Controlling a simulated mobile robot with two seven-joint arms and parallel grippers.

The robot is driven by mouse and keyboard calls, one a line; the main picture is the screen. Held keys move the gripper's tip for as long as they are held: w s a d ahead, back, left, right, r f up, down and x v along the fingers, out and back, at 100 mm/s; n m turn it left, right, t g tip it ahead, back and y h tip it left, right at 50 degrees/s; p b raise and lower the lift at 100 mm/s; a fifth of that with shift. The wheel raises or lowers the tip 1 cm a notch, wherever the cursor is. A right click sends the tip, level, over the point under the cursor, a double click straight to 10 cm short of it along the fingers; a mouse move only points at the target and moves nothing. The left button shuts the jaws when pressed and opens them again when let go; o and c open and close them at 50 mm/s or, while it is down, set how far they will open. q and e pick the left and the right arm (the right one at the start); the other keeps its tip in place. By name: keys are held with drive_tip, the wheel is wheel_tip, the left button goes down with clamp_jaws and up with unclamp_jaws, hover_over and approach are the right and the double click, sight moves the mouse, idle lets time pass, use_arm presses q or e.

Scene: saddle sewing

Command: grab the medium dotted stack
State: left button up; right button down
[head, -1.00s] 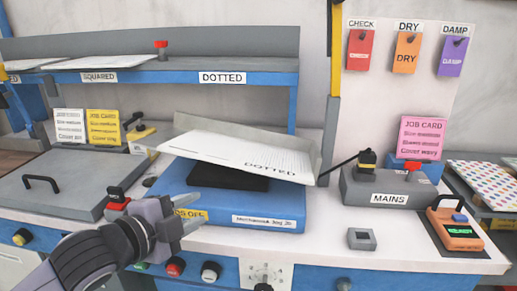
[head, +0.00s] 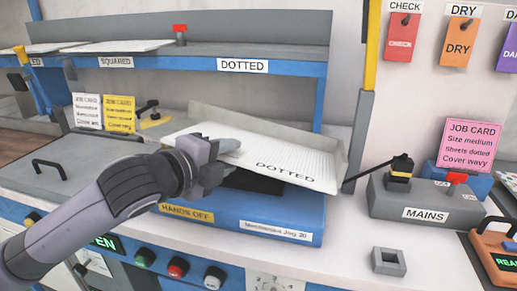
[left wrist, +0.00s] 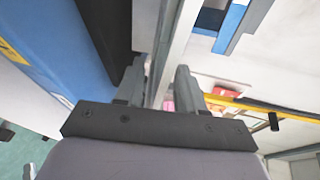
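My left gripper (head: 228,160) is at the tray's left end, one finger over the sheets and the other lower. In the left wrist view, the fingers (left wrist: 160,85) stand apart on either side of a thin pale edge, with small gaps beside it; whether they touch it is unclear. My right gripper is not in view.
A shelf (head: 200,68) with SQUARED and DOTTED labels runs behind. The pink job card (head: 470,145) reads size medium, sheets dotted, cover wavy. The MAINS box (head: 425,207) and a small grey square block (head: 388,261) stand to the right. A grey lid (head: 80,165) lies left.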

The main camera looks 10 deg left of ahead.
sight(258, 149)
use_arm(q)
drive_tip(key=shift+x, duration=1.45)
clamp_jaws()
drive_tip(key=shift+r, duration=0.15)
